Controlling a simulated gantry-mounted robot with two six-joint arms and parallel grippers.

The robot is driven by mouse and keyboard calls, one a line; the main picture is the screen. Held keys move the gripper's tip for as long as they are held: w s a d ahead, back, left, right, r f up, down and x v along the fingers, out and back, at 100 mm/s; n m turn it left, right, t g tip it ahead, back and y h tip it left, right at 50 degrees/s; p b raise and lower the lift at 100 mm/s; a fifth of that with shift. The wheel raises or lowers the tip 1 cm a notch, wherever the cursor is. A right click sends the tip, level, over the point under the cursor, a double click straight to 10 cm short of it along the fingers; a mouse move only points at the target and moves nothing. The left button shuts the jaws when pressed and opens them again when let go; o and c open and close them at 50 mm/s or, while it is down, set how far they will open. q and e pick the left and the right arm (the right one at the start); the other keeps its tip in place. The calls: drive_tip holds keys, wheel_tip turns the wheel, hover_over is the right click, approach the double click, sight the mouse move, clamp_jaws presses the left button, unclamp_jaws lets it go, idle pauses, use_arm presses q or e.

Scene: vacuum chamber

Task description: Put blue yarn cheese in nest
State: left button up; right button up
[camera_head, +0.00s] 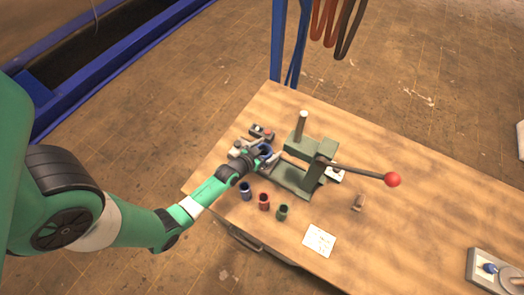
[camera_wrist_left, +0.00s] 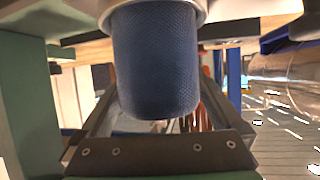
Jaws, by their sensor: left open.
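My left gripper (camera_head: 262,154) is open at the left side of the green lever press (camera_head: 296,176). The blue yarn cheese (camera_wrist_left: 155,60), a dark blue textured cylinder, is between its fingers in the left wrist view, which seems upside down. One end of the cheese meets a light-grey round rim (camera_wrist_left: 203,10), probably the nest; I cannot tell how deep it sits. A bit of blue (camera_head: 266,149) shows at the gripper in the head view, mostly hidden by the hand. My right gripper is not in view.
Blue (camera_head: 246,190), red (camera_head: 264,201) and green (camera_head: 283,212) cups stand in front of the press. A red-knobbed lever (camera_head: 392,180) sticks out right. A small control box (camera_head: 262,132) lies behind the gripper. A paper sheet (camera_head: 319,240) lies near the front edge.

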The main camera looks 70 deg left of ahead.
use_arm(q)
drive_tip(key=p+v, duration=0.1)
drive_tip(key=v, duration=1.1)
drive_tip(key=shift+p, duration=0.3)
